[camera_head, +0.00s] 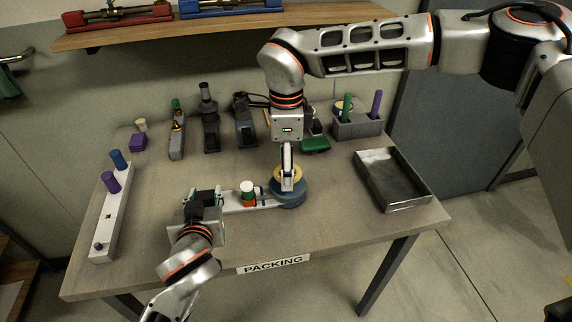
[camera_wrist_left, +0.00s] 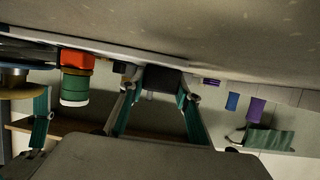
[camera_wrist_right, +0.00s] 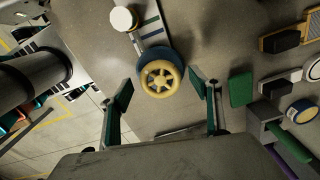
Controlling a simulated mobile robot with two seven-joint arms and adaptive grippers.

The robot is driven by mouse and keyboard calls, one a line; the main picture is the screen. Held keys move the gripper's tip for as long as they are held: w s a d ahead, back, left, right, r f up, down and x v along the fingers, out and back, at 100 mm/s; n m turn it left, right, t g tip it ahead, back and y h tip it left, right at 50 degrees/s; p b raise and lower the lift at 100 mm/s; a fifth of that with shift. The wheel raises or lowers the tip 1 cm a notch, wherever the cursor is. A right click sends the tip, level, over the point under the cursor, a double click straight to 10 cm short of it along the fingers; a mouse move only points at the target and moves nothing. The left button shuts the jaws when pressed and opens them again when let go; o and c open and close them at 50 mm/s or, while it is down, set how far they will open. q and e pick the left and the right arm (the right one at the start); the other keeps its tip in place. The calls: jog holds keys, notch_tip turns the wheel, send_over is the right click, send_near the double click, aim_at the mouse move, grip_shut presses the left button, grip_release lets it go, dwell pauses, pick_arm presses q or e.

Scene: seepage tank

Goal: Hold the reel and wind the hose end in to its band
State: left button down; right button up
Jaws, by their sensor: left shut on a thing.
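The reel is a blue drum (camera_head: 291,195) with a yellow spoked wheel (camera_wrist_right: 160,78) on top, on the table at the end of a pale bar (camera_head: 232,199). A white-capped green and orange fitting (camera_head: 248,192) stands on the bar; its cap (camera_wrist_right: 122,18) shows in the right wrist view. Dark and coloured stripes (camera_wrist_right: 151,22) cross the bar. My left gripper (camera_head: 205,200) is shut on the dark block (camera_wrist_left: 165,80) at the bar's far end from the reel. My right gripper (camera_wrist_right: 170,92) is open above the reel, fingers either side of the wheel, apparently not touching. I cannot make out the hose end.
A metal tray (camera_head: 427,204) lies to the right. A white bar with blue and purple pegs (camera_head: 106,222) lies to the left. Several small devices and a grey holder (camera_head: 357,125) line the back. The front table edge carries a PACKING label (camera_head: 273,264).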

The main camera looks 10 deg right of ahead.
notch_tip(320, 180, up, 12)
dwell(0.7)
jog(key=shift+m, duration=0.3)
notch_tip(320, 180, down, 12)
jog(key=m, duration=2)
jog(key=shift+d, duration=0.1)
jog(key=c, duration=1.1)
